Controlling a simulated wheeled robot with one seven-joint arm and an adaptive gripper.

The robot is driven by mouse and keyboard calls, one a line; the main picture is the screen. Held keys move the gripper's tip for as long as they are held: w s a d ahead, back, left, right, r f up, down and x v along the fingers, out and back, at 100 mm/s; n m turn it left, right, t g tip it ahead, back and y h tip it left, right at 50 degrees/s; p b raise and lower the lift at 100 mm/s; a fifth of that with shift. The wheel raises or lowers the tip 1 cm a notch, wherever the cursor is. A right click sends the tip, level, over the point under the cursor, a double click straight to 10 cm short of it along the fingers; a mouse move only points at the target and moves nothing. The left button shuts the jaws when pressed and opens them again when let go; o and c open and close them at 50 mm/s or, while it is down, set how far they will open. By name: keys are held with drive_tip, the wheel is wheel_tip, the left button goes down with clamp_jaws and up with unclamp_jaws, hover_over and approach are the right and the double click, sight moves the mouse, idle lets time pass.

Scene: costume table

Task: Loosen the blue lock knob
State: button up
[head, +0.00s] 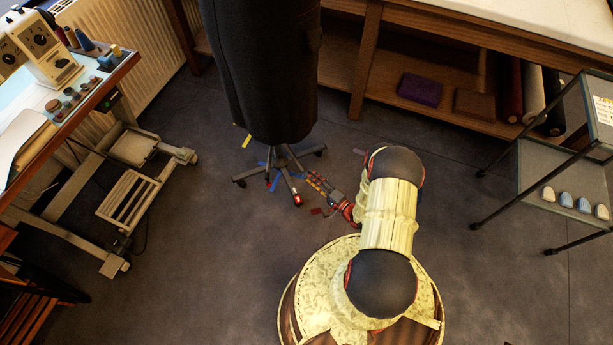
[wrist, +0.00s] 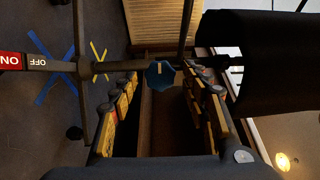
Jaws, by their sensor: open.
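The blue lock knob (wrist: 159,74) is a faceted knob on the dark pole of the dress-form stand, seen in the wrist view. My gripper (wrist: 160,88) is open, with one finger on either side of the knob in that picture. A gap shows between the knob and each finger; how far ahead of the fingertips it sits, I cannot tell. In the head view my gripper (head: 318,184) is low beside the stand base (head: 280,166), under the hem of the dark garment (head: 268,75). The knob is hidden there.
Casters and a leg with a red ON and grey OFF label (wrist: 22,63) lie by the pole. Blue tape (wrist: 58,72) marks the floor. A sewing table (head: 70,100) stands left, a wooden workbench (head: 440,55) behind, and a shelf cart (head: 560,180) right. Open floor lies between.

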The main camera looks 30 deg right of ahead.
drive_tip(key=shift+b+x, duration=0.3)
drive_tip(key=shift+x, duration=1.2)
drive_tip(key=shift+c, duration=0.6)
drive_tip(key=c, duration=1)
